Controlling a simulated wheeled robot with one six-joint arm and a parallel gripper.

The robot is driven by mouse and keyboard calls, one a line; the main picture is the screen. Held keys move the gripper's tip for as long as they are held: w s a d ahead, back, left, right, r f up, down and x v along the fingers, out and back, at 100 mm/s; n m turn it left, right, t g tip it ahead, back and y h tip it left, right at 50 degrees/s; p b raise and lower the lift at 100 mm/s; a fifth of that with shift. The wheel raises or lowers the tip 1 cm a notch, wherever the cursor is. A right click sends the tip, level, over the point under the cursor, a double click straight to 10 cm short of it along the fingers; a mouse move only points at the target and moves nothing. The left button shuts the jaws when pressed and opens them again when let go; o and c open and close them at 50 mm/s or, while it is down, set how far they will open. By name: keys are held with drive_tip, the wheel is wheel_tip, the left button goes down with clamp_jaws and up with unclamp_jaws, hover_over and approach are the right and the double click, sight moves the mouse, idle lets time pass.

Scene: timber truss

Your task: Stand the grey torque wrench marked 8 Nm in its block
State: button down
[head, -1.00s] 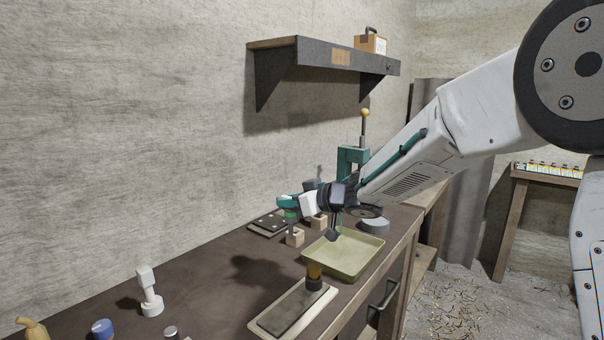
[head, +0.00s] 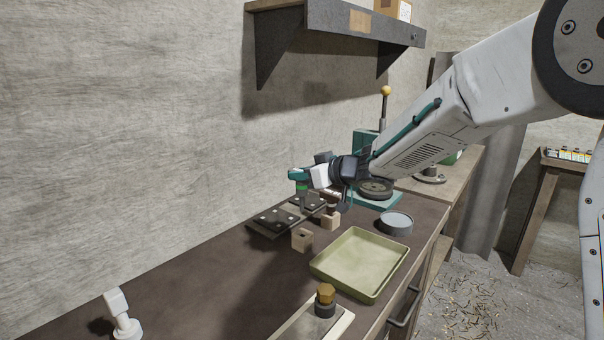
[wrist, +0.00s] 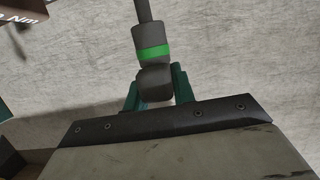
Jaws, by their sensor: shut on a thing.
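My gripper (head: 299,177) is shut on a dark grey torque wrench (wrist: 151,38) with a bright green band. The wrench shows in the wrist view between my teal fingers, its shaft running up out of the picture. In the head view it hangs roughly upright above the bench, its green band just below my fingers. No mark can be read on it. A light wooden block (head: 302,240) with a hole in its top stands below and apart from it. A second wooden block (head: 331,222) stands behind to the right, with a dark thing at its top, partly hidden by my gripper.
A dark plate with light dots (head: 268,226) lies behind the blocks. A green tray (head: 335,272) and a round grey tin (head: 395,224) are to the right. A shelf (head: 345,25) hangs above. The bench's left middle is clear.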

sight(303, 194)
drive_tip(key=shift+f, duration=2.9)
drive_tip(key=shift+f, duration=2.5)
drive_tip(key=c, duration=1.1)
unclamp_jaws()
drive_tip(key=shift+s+d, duration=0.1)
drive_tip(key=shift+v, duration=3.9)
